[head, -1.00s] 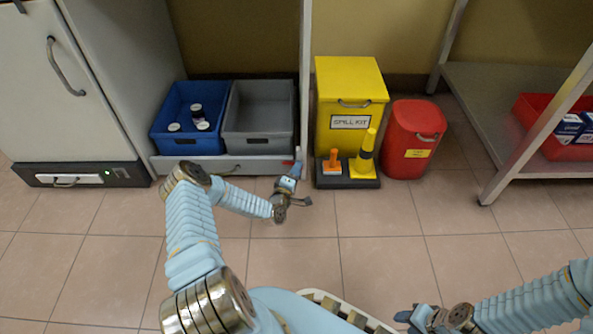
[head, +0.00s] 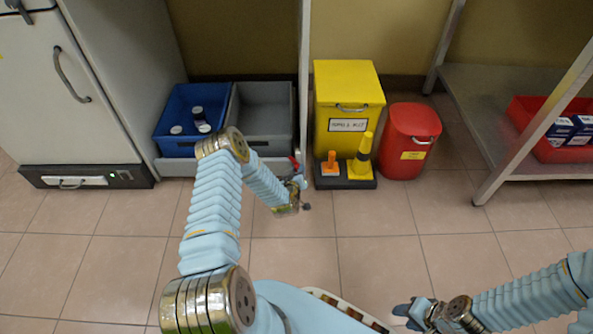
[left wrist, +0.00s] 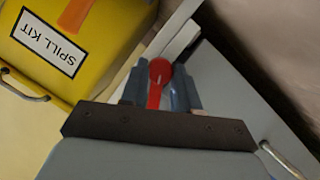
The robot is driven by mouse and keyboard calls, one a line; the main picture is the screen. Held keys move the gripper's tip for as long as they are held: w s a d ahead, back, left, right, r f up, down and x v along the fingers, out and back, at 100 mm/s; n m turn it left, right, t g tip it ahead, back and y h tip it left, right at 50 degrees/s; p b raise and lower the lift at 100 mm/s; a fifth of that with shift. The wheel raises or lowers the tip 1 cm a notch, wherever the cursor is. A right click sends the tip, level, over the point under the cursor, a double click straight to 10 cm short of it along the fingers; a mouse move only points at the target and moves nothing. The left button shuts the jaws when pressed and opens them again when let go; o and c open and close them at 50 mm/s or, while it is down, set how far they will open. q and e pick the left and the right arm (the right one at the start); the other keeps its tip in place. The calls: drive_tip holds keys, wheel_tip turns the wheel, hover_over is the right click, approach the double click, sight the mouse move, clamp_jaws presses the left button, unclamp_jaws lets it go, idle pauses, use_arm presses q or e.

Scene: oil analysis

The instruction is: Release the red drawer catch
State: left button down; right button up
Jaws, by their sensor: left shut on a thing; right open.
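The red drawer catch (head: 294,162) is at the right end of the low drawer front (head: 175,168), partly hidden by my left gripper. In the left wrist view the catch (left wrist: 159,73), with a round head and a straight red lever, lies between my two fingers. My left gripper (head: 299,180) is shut on it; it also shows in the left wrist view (left wrist: 160,88). A metal drawer handle (left wrist: 280,160) shows at lower right there. My right gripper (head: 404,309) is open and empty, low over the floor, far from the drawer.
The drawer carries a blue bin (head: 172,145) with several jars and a grey bin (head: 262,137). Right of the table leg stand a yellow spill kit box (head: 345,80), a yellow cone (head: 361,165) and a red bin (head: 408,125). A white cabinet (head: 110,100) is left. Floor in front is clear.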

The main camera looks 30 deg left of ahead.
use_arm(q)
drive_tip(key=shift+w+d+m+g+y, duration=0.1)
drive_tip(key=shift+m+g+y, duration=0.4)
drive_tip(key=shift+m, duration=0.45)
drive_tip(key=shift+d+m+g+y, duration=0.1)
drive_tip(key=shift+m+g+y, duration=0.2)
drive_tip(key=shift+m+y, duration=0.5)
drive_tip(key=shift+m, duration=0.25)
drive_tip(key=c, duration=0.8)
unclamp_jaws()
drive_tip(key=p+v, duration=0.2)
drive_tip(key=v, duration=1.2)
drive_tip(key=shift+a+r+p, duration=0.1)
drive_tip(key=shift+p, duration=0.2)
